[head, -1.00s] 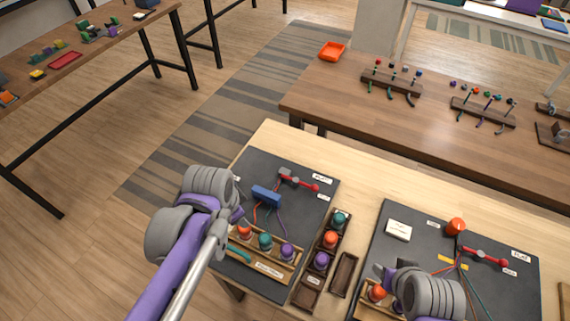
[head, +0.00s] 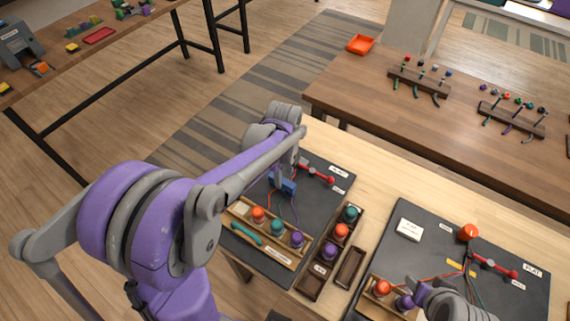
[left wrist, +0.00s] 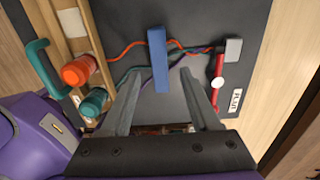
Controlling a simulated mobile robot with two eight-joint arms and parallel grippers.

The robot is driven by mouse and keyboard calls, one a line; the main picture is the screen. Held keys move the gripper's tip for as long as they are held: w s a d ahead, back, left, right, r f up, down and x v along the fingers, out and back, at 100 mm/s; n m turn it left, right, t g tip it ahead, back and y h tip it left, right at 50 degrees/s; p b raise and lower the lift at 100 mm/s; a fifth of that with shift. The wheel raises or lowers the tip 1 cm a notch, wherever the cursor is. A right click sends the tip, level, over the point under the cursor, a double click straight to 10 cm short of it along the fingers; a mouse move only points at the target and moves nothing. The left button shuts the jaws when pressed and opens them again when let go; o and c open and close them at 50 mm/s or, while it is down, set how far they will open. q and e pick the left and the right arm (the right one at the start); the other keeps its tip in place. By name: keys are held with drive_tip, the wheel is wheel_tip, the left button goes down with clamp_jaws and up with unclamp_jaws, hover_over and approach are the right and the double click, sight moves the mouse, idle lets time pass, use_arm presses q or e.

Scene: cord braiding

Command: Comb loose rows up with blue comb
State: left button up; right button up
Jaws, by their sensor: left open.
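The blue comb (head: 288,187) sits across the cords on the left dark board, partly hidden by my left arm. It also shows in the left wrist view (left wrist: 158,50), lying over orange, teal and purple cords. My left gripper (left wrist: 160,74) is open, its two fingers on either side of the comb's near part, with gaps showing. Orange (left wrist: 80,70) and teal (left wrist: 94,103) bobbins stand in the wooden rack beside it. A grey clamp (left wrist: 233,49) with a red lever holds the cords' other end. My right gripper (head: 418,290) is over the right board's rack; its jaws are unclear.
The left board's red lever (head: 318,174) is beyond the comb. A dark tray (head: 331,252) with bobbins stands between the two boards. The right board (head: 430,245) carries a white block and orange bobbin.

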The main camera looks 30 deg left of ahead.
sight(284, 181)
use_arm(q)
drive_tip(key=shift+f, duration=2.3)
clamp_jaws()
